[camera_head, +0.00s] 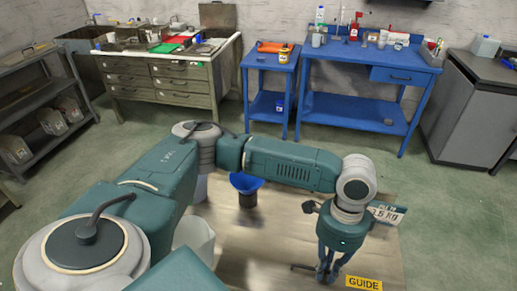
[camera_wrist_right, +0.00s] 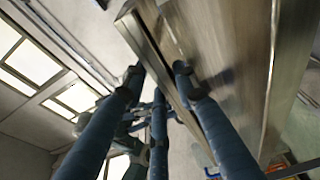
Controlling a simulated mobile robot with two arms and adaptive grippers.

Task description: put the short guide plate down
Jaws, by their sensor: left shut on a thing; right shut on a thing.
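My left gripper (camera_head: 327,272) points down at the bottom of the head view, its fingers close together around something dark and thin (camera_head: 302,267). The held thing is mostly hidden. A yellow GUIDE label (camera_head: 364,283) shows just right of the fingers, low in the frame. In the right wrist view, my right gripper (camera_wrist_right: 165,85) has its fingers closed about the edge of a long, shiny metal piece (camera_wrist_right: 235,50). I cannot tell which held thing is the short guide plate. My right gripper does not show in the head view.
A brownish flat surface (camera_head: 245,262) lies under my left arm. A white sign reading KG (camera_head: 387,213) is beside the wrist. Blue benches (camera_head: 345,75), a drawer cabinet (camera_head: 165,82) and a shelf rack (camera_head: 40,95) stand farther back, with green floor between.

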